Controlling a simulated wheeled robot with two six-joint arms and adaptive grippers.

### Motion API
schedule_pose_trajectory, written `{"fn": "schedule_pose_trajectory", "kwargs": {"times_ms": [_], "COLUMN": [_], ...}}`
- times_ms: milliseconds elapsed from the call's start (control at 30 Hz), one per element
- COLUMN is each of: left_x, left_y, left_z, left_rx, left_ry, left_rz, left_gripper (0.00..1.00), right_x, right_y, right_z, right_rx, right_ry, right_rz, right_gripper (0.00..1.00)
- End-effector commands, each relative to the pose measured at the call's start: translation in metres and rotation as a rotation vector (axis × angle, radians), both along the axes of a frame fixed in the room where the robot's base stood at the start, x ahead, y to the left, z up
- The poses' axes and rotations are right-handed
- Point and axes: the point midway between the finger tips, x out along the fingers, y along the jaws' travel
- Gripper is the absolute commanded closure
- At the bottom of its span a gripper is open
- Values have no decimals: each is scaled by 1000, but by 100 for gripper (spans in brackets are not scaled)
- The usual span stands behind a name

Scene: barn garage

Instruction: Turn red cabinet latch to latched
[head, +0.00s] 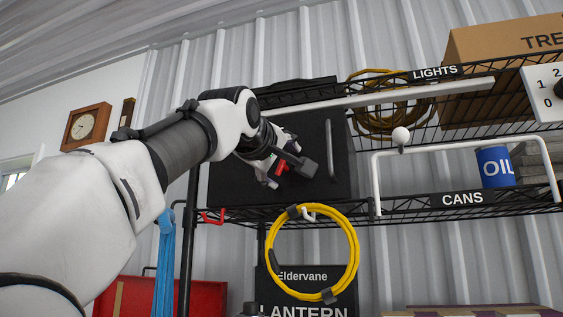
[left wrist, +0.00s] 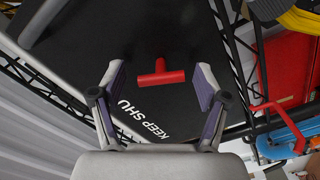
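The black cabinet (head: 312,128) stands on a wire shelf, its door closed as far as I can see, with a grey bar handle (head: 331,150) on its right side. The red latch (head: 283,166) is on the cabinet's front. In the left wrist view the latch (left wrist: 160,74) is T-shaped, near white lettering that reads "KEEP SHU". My left gripper (head: 289,173) is in front of the cabinet, partly covering the latch. In the left wrist view its open fingers (left wrist: 160,80) are on either side of the latch, with gaps at both sides. My right gripper is not in view.
A yellow cable coil (head: 354,257) hangs below the shelf, right of the gripper. A red hook (head: 212,217) is at the shelf's left edge. A blue oil can (head: 494,167) and a white rail (head: 376,180) are to the right. Blue straps (head: 164,265) hang at lower left.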

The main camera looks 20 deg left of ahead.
Motion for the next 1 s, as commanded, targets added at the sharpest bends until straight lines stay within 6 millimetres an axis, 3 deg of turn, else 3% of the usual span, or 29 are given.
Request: {"fn": "schedule_pose_trajectory", "kwargs": {"times_ms": [33,100,133,1000], "left_x": [0,0,0,0], "left_y": [0,0,0,0], "left_z": [0,0,0,1], "left_rx": [0,0,0,13], "left_ry": [1,0,0,-3], "left_rz": [1,0,0,-1], "left_gripper": [50,75,78,79], "right_x": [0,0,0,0], "right_y": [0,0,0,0], "right_z": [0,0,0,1], "right_rx": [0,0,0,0], "right_ry": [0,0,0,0], "right_rz": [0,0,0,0], "right_gripper": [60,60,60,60]}}
